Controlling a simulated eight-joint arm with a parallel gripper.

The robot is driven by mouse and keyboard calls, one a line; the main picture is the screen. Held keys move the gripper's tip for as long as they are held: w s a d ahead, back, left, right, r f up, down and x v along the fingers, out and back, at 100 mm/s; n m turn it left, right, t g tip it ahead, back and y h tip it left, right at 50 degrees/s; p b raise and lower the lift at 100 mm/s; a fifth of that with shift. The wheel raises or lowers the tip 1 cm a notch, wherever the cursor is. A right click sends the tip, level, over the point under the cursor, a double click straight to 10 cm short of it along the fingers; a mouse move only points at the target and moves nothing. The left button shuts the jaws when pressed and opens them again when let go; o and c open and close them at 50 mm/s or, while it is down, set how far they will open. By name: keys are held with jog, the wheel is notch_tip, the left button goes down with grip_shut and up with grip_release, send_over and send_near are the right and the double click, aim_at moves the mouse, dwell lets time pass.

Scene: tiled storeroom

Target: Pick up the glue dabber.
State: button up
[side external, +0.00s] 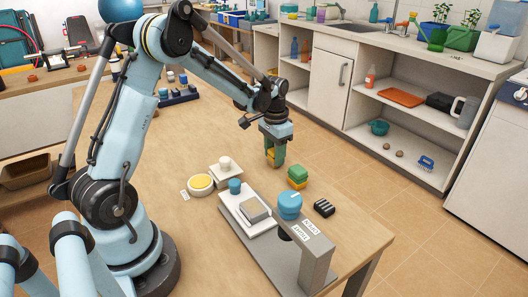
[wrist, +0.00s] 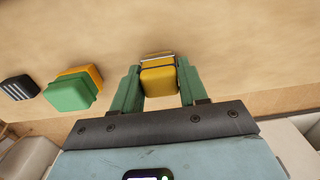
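My gripper (wrist: 160,82) has two green fingers, one on each side of a yellow block-like thing (wrist: 158,80) with a dark band and a pale strip at its far end. The yellow thing fills the gap and seems to touch both fingers. No label shows, so I cannot tell for sure that it is the glue dabber. In the side view my gripper (side external: 274,158) points down over the far right of the table, with yellow showing between its fingers. I cannot tell whether the yellow thing still touches the table.
A green and yellow block (side external: 298,177) and a black ribbed block (side external: 324,208) lie close by.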

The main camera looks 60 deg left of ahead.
jog(key=c, duration=0.4)
jog(key=shift+o, duration=0.2)
jog(key=shift+r, duration=0.1)
jog(key=shift+r, duration=0.6)
notch_tip(320, 180, up, 3)
jog(key=shift+f, duration=0.15)
jog(key=s+d+r, duration=0.2)
jog(key=d+r, duration=0.5)
jog(key=d, duration=0.4)
jog(key=shift+s+d, duration=0.2)
jog(key=o, duration=0.5)
jog(key=c, duration=0.3)
